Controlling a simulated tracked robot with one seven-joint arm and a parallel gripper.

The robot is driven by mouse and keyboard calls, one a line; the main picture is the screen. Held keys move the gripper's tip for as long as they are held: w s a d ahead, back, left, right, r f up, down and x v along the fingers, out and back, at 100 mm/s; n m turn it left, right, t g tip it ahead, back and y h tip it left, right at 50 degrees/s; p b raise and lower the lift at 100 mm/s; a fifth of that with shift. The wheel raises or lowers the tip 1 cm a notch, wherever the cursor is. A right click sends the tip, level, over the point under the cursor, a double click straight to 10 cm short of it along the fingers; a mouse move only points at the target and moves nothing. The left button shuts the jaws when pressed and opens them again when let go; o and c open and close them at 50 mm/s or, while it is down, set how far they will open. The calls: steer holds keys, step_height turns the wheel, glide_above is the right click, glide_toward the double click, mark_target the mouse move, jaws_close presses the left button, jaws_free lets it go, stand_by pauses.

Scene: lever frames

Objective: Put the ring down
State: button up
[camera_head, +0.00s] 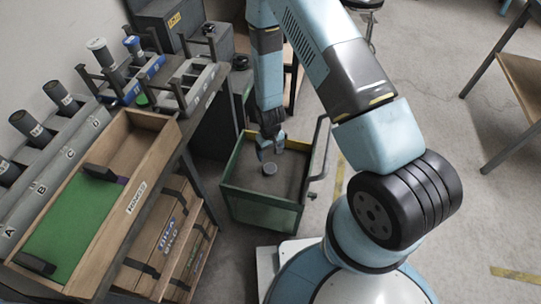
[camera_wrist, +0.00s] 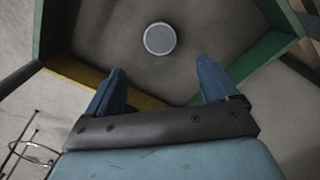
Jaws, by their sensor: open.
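A small round grey piece with a darker rim (camera_head: 269,169) lies on the floor of the green-walled cart (camera_head: 262,213); I cannot tell whether it is the ring. It also shows in the wrist view as a pale disc (camera_wrist: 159,38), beyond my fingertips. My gripper (camera_head: 270,151) points down into the cart, just above and beside the piece. In the wrist view my gripper (camera_wrist: 162,70) has its two blue fingers wide apart with nothing between them. The disc is apart from both fingers.
The cart's green walls (camera_wrist: 262,52) stand around my gripper, with a handle (camera_head: 319,160) on the right. Left is a bench with a wooden tray (camera_head: 128,200) and racks of cylinders (camera_head: 58,118). A shelf (camera_head: 527,85) stands far right. Open floor lies right of the cart.

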steer(key=w+d+r+m+t, duration=0.1)
steer(key=w+d+r, duration=0.1)
steer(key=r, duration=1)
steer(key=w+d+r+t, duration=0.1)
steer(key=d+r, duration=0.2)
steer(key=r, duration=0.9)
steer(key=w+d+r+m+t, duration=0.1)
steer(key=w+d+r, duration=0.1)
steer(key=r, duration=1)
steer(key=s+d+r+m+t, duration=0.1)
steer(key=s+d+r, duration=0.2)
steer(key=s+r, duration=0.35)
steer(key=s+d+r+m, duration=0.1)
steer(key=s+d+r, duration=0.2)
steer(key=r, duration=0.6)
steer(key=s+d+r, duration=0.2)
steer(key=s+r, duration=0.2)
steer(key=s, duration=0.3)
steer(key=s+d+r+m+t, duration=0.1)
steer(key=s+d+r, duration=0.1)
steer(key=s+r, duration=0.3)
steer(key=shift+s+d+t, duration=0.3)
steer(key=shift+s+d, duration=0.1)
steer(key=shift+s, duration=0.85)
